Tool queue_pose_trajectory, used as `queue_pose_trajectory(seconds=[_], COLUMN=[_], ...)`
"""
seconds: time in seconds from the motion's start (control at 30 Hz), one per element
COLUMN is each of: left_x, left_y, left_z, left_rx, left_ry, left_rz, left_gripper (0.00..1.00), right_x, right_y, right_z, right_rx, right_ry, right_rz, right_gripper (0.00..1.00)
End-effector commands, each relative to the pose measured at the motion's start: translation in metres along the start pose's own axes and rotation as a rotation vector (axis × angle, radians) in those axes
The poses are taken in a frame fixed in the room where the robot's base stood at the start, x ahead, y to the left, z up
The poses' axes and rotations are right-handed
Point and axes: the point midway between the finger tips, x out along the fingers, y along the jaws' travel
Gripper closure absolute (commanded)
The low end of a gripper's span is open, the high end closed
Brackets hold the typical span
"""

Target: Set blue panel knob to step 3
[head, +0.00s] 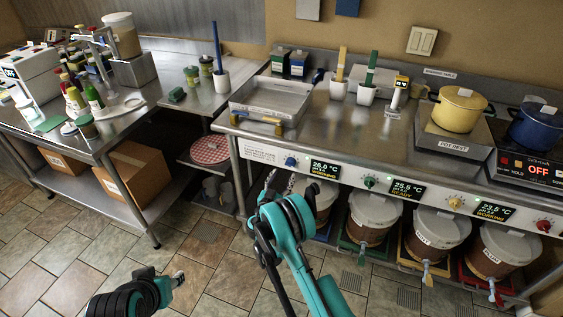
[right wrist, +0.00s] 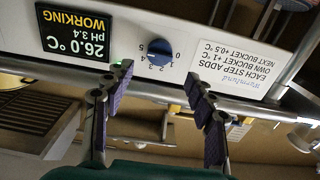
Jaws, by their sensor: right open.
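The blue knob (head: 291,161) sits on the front panel of the steel counter, left of a 26.0 °C display (head: 324,168). In the right wrist view the blue knob (right wrist: 158,52) appears upside down, with a numbered scale around it; its pointer is too small to read. My right gripper (head: 279,184) is just below and left of the knob. In the right wrist view its open fingers (right wrist: 158,80) point at the panel, one to each side of the knob, and are empty. My left arm shows at the lower left; its end (head: 178,278) is too small to read.
A label plate (right wrist: 248,67) and the display (right wrist: 75,33) flank the knob. Other knobs, green (head: 369,182), yellow (head: 455,202) and red (head: 544,225), are along the panel. Lidded buckets (head: 375,218) stand below it. Floor at left is clear.

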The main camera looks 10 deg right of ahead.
Motion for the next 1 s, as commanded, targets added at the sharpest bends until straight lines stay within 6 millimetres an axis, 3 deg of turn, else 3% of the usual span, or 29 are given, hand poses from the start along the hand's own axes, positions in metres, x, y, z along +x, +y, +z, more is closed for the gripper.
queue_pose_trajectory(seconds=[0.43,0.6,0.83,0.87,1.0], left_x=[0.017,0.019,0.019,0.019,0.019], left_y=[0.0,0.0,0.0,0.0,0.0], left_z=[0.013,0.014,0.013,0.013,0.013], left_rx=[0.0,0.0,0.0,0.0,0.0], left_ry=[0.0,0.0,0.0,0.0,0.0], left_rz=[0.0,0.0,0.0,0.0,0.0], left_gripper=[0.6,0.6,0.6,0.6,0.6], right_x=[0.065,0.076,0.076,0.076,0.076], right_y=[0.001,0.001,0.0,0.0,0.0], right_z=[0.003,0.001,0.0,0.0,0.0], right_rx=[0.0,0.0,0.0,0.0,0.0], right_ry=[0.0,0.0,0.0,0.0,0.0], right_rz=[0.003,0.001,0.001,0.001,0.001], right_gripper=[0.44,0.44,0.44,0.47,0.83])
